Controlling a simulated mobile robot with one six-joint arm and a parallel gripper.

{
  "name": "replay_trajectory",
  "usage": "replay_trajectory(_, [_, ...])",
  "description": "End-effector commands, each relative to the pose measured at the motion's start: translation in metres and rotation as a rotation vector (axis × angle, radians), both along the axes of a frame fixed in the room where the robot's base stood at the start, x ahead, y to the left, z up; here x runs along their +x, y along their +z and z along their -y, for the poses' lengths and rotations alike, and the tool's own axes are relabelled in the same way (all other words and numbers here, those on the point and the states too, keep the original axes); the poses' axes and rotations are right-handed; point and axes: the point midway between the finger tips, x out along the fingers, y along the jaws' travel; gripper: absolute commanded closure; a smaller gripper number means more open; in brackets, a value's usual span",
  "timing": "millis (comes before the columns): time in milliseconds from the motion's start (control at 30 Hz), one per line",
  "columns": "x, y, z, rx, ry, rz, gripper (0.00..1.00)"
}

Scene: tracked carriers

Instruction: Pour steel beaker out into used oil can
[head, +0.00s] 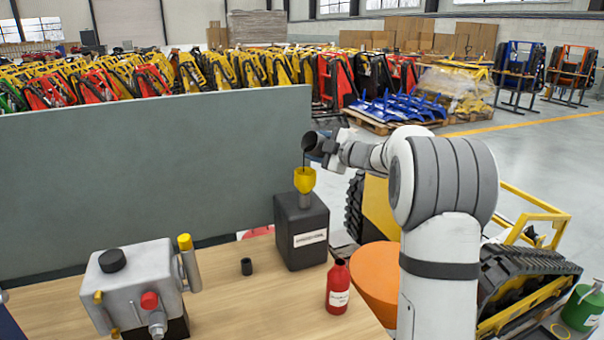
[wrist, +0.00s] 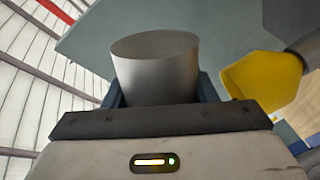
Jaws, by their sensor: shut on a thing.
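The steel beaker (head: 310,142) is held high and tilted to the left, mouth down-left. A thin dark stream falls from its lip toward the yellow funnel (head: 304,179). The funnel stands in the neck of the dark used oil can (head: 300,235), which has a white label, on the workbench. My gripper (head: 326,146) is shut on the beaker, above and slightly right of the funnel. In the wrist view the beaker (wrist: 158,72) sits between the jaws, and the yellow funnel (wrist: 262,80) is to its right. The beaker's inside is hidden there.
A red bottle (head: 339,287) stands right of the can, near the bench edge. A grey metal unit (head: 135,290) is at the front left. A grey panel (head: 150,170) rises behind the bench (head: 250,310).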

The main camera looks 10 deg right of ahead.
Motion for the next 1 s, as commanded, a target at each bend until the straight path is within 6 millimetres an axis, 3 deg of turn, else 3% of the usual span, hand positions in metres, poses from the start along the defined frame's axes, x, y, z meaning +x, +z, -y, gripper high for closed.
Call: replay_trajectory(1000, [0.0001,-0.002,-0.0005,-0.042,0.001,0.025,0.77])
